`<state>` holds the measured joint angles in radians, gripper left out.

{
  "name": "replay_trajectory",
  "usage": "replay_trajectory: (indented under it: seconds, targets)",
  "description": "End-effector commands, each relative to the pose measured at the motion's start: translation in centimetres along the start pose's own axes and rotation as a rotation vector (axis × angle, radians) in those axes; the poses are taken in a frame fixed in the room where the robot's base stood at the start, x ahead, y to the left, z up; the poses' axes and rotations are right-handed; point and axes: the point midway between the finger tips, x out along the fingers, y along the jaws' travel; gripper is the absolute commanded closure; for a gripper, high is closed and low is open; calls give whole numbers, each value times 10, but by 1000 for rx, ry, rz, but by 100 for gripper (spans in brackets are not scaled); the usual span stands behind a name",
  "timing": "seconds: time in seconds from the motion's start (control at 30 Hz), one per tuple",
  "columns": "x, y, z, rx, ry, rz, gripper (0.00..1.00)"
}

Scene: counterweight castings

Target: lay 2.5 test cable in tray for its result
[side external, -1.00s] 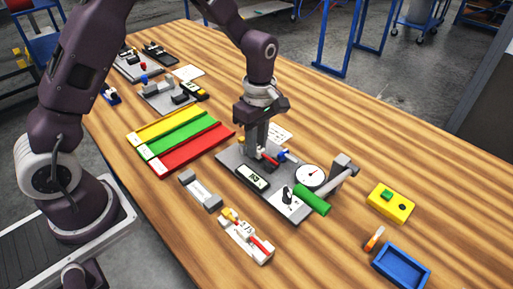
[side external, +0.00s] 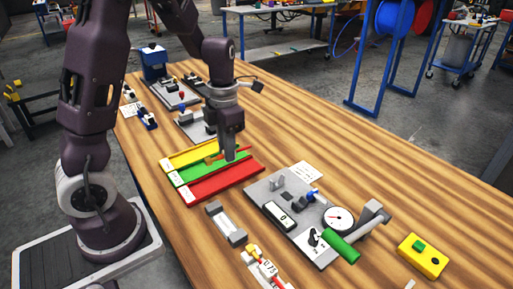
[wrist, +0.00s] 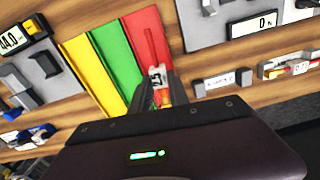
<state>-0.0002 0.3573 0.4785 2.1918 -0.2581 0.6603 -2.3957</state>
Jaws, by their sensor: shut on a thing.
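My gripper (side external: 229,157) is shut on a red cable (side external: 244,149) and holds it over the three-lane tray. In the wrist view the cable (wrist: 150,45) has a white label (wrist: 157,78) reading 2.5 and points away from the fingers. The tray has a yellow lane (side external: 190,156), a green lane (side external: 188,178) and a red lane (side external: 215,187). In the side view the fingers are over the green lane; in the wrist view the cable shows against the red lane (wrist: 143,24). Its height above the tray is hard to tell.
The pull tester (side external: 297,232) with a round dial (side external: 339,219) and green handle (side external: 341,246) stands right of the tray; its display (wrist: 253,25) reads 0 N. A cable holder labelled 0.75 (side external: 267,268) lies in front. A yellow button box (side external: 423,256) is at right.

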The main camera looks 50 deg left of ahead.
Motion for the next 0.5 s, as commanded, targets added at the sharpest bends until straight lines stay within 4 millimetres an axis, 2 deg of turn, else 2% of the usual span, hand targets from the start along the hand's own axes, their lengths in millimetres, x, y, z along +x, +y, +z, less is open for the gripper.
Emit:
replay_trajectory:
  seconds: [0.1, 0.4, 0.5]
  targets:
    - [2, 6, -7, -88, -2, 2, 100]
    - [2, 5, -7, -90, -2, 2, 100]
    - [10, 6, -7, -90, -1, 1, 100]
